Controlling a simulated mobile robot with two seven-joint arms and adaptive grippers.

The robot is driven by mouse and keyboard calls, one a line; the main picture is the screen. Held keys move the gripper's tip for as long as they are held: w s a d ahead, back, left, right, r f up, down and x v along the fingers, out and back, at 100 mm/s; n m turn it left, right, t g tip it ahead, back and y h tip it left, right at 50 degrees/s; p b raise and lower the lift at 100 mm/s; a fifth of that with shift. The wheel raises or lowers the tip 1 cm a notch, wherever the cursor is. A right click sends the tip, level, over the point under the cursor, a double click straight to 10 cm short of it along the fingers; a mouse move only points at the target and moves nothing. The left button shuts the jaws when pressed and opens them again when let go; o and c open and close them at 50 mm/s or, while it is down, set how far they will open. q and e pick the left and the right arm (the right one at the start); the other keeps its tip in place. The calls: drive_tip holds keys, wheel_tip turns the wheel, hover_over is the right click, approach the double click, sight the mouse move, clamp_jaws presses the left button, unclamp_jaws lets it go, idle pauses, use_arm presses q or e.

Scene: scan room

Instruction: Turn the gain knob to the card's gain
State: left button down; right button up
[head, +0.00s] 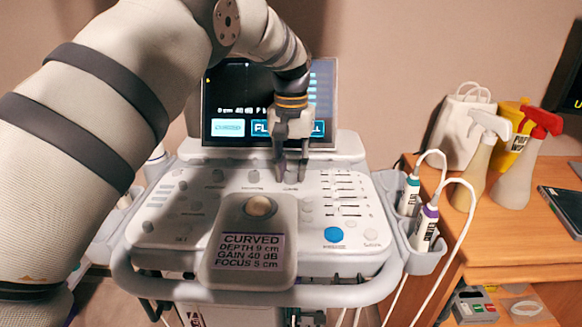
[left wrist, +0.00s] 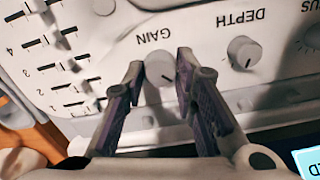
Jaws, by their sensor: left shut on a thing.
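The gain knob (left wrist: 160,68), a small grey dial under the word GAIN, shows in the left wrist view with a dark pointer mark. My left gripper (head: 291,178) reaches down to the back of the console, and its two fingers are closed around the gain knob. The left wrist view shows one finger on each side of the knob. The card (head: 252,252) at the console's front reads CURVED, DEPTH 9 cm, GAIN 40 dB, FOCUS 5 cm. My right gripper is not in view.
The depth knob (left wrist: 244,53) stands close beside the gain knob. Sliders (left wrist: 70,65) lie on its other side. A screen (head: 228,100) stands behind the console (head: 160,232), partly hidden by my arm. Probes (head: 425,222) and spray bottles (head: 515,170) are on the right.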

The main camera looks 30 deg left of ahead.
sight(291, 172)
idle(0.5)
use_arm(q)
drive_tip(key=c, duration=1.3)
unclamp_jaws()
wheel_tip(291, 172, up, 12)
